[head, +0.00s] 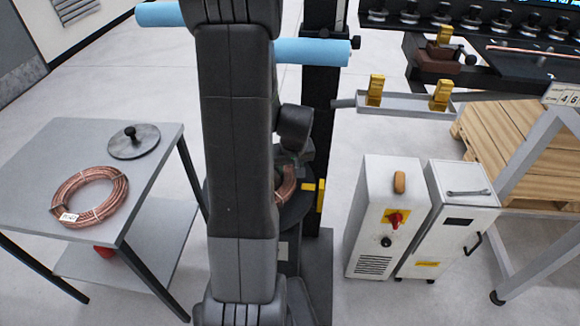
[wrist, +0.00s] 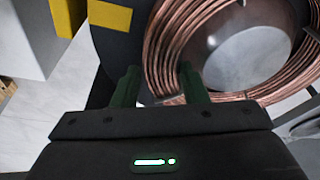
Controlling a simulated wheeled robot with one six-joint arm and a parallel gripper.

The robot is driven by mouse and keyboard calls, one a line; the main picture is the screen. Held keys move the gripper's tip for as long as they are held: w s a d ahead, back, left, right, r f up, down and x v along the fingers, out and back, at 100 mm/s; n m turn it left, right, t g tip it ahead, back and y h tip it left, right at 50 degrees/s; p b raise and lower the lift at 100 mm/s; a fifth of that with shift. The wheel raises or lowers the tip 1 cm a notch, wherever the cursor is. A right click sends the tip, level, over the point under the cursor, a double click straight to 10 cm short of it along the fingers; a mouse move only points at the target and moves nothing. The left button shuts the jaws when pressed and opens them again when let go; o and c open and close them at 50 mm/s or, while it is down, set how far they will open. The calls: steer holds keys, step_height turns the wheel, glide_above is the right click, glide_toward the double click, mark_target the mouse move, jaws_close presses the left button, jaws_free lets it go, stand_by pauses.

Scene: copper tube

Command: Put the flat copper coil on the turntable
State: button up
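In the head view my arm covers much of the turntable (head: 298,208), a dark disc behind it. Part of a copper coil (head: 287,184) shows there beside my gripper, which is mostly hidden. In the wrist view this coil (wrist: 158,62) lies around a grey domed hub over the dark turntable plate (wrist: 112,62). My gripper (wrist: 157,82) has its two green fingers apart, at the coil's near left edge. Contact with the coil cannot be told. Another flat copper coil (head: 75,184), with a white tag, lies on the grey table at the left.
The grey table (head: 150,185) also holds a round plate with a black knob (head: 133,141). White cabinets (head: 382,225) stand right of the turntable. A tray with yellow blocks (head: 405,102) juts out above them. A wooden pallet (head: 540,150) is at the right.

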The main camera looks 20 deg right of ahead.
steer(key=v, duration=1.2)
steer(key=shift+p, duration=0.3)
